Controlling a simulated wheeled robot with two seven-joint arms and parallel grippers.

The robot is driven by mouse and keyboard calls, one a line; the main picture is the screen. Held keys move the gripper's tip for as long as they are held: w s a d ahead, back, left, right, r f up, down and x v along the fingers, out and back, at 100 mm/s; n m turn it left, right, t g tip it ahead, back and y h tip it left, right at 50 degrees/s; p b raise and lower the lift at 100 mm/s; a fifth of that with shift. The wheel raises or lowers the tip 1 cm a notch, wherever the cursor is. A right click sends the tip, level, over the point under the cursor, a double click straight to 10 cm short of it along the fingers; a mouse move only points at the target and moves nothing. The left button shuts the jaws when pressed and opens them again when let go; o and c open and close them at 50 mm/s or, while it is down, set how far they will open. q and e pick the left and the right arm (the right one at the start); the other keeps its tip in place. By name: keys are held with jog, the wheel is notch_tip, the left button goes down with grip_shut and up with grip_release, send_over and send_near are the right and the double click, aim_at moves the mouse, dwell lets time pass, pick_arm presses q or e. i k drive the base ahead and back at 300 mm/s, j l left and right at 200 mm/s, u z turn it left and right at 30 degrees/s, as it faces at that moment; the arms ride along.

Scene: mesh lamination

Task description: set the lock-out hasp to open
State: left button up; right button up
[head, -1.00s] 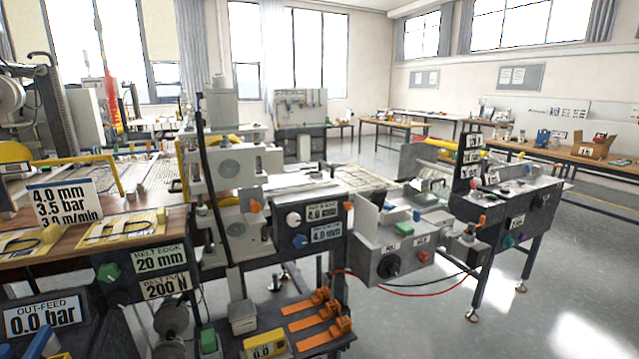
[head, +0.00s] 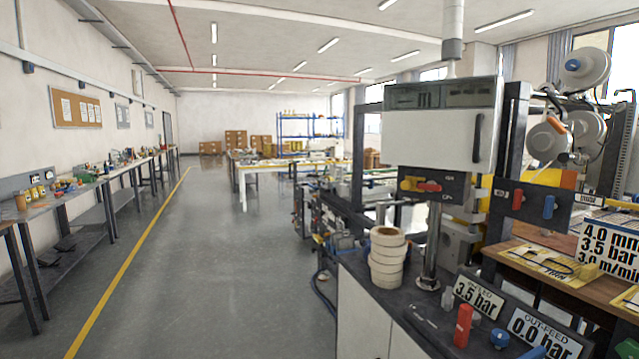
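I cannot make out the lock-out hasp with certainty. A red fitting (head: 428,187) sits beside a yellow fitting (head: 408,184) on the dark panel below a white cabinet (head: 436,137), right of centre in the head view. They are too small to tell whether either is a hasp, or whether it is open or shut. Neither of my grippers is in view.
A dark-topped bench with a stack of tape rolls (head: 387,257), a red bottle-like object (head: 463,326) and gauge signs (head: 477,297) stands at the right. Benches (head: 80,195) line the left wall. The grey aisle floor (head: 220,270) between is clear.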

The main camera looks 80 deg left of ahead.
aim_at(408, 184)
jog(key=u, duration=1.85)
